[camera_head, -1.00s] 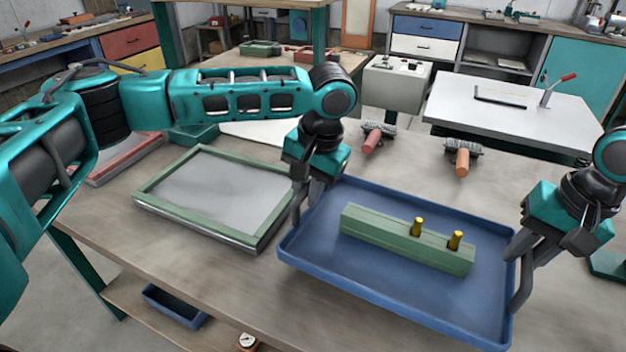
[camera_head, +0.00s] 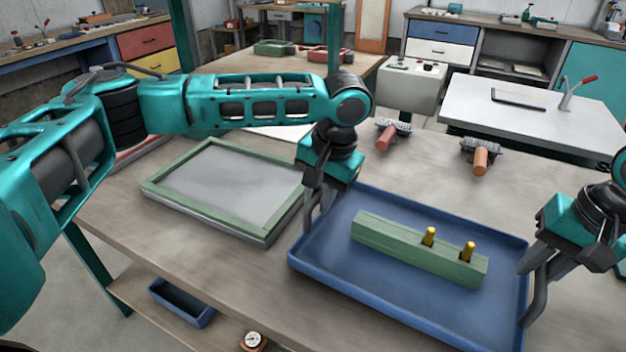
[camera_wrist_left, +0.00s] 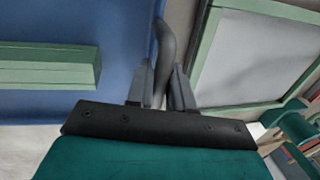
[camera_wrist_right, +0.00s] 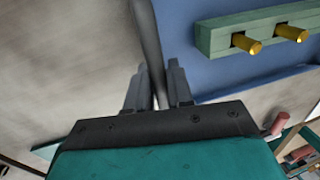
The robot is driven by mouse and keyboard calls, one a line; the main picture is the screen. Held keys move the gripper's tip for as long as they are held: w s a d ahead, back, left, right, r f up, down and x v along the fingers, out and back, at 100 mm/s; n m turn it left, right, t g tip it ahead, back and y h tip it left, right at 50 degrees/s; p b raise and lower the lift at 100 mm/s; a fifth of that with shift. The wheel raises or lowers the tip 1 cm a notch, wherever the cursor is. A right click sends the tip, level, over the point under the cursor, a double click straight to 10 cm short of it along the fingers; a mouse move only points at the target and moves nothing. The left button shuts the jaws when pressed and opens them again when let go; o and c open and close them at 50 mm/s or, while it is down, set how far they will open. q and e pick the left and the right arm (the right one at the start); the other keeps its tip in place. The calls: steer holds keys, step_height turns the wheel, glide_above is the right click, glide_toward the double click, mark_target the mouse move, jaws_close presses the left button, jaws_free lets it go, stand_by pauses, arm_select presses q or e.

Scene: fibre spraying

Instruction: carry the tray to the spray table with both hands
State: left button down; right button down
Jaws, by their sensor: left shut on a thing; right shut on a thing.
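The blue tray (camera_head: 325,255) is over the near wooden bench in the head view; whether it touches the bench is unclear. It holds a long green block (camera_head: 400,248) with two yellow pegs (camera_head: 430,236). My left gripper (camera_head: 312,212) is shut on the tray's left side. In the left wrist view its fingers (camera_wrist_left: 162,80) close around a dark bar beside the tray. My right gripper (camera_head: 535,295) is shut on the tray's right side. In the right wrist view its fingers (camera_wrist_right: 158,85) close around a similar bar. A white-topped table (camera_head: 540,125) stands at the back right.
A green-framed grey panel (camera_head: 230,185) lies left of the tray. A red-handled tool (camera_head: 577,92) and a dark bracket (camera_head: 517,99) are on the white-topped table. A grey box (camera_head: 408,85) stands beside that table.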

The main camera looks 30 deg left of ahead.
arm_select(q)
steer(key=shift+f+b, duration=0.65)
steer(key=shift+f, duration=0.1)
arm_select(e)
steer(key=shift+f, duration=0.7)
arm_select(q)
steer(key=c, duration=1)
jaws_free()
arm_select(e)
steer(key=c, duration=1)
jaws_free()
arm_select(q)
steer(key=shift+r, duration=0.1)
arm_select(e)
steer(key=shift+r, duration=0.15)
arm_select(q)
step_height(320, 180, up, 12)
steer(key=d, duration=0.2)
steer(key=shift+d, duration=0.2)
arm_select(e)
step_height(320, 180, up, 12)
steer(key=d, duration=0.2)
steer(key=shift+d+f, duration=0.15)
steer(key=shift+f, duration=0.05)
arm_select(q)
steer(key=shift+s, duration=0.1)
arm_select(e)
steer(key=shift+s, duration=0.1)
